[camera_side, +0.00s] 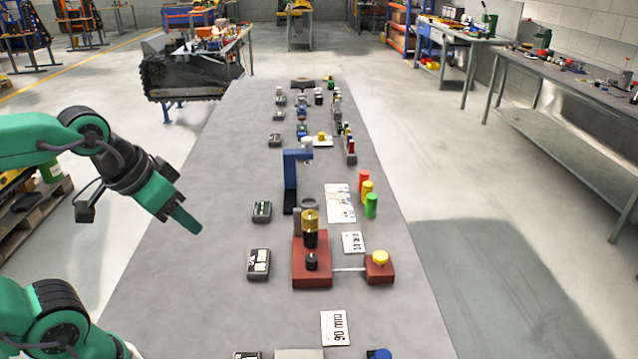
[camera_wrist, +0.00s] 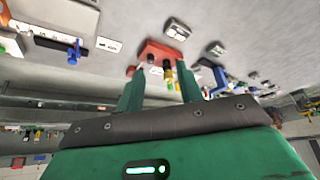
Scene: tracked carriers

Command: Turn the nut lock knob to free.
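A red fixture (camera_side: 312,278) stands on the grey bench and also shows in the wrist view (camera_wrist: 160,48), beyond my fingers. A short black knob (camera_side: 311,262) sits on its front part; I cannot read any marking on it. Behind the knob stands an upright black cylinder with a gold top (camera_side: 310,222). A bar joins the fixture to a small red box (camera_side: 379,272) with a yellow button. My gripper (camera_side: 190,222) is in the air to the left of the fixture, clear of it. In the wrist view its two green fingers (camera_wrist: 157,90) are apart with nothing held.
A blue upright stand (camera_side: 291,182) is behind the fixture. Red, yellow and green cylinders (camera_side: 368,192) stand at its right. Grey switch boxes (camera_side: 259,264) line the left side. Printed cards (camera_side: 335,328) lie flat. The bench's left strip is clear.

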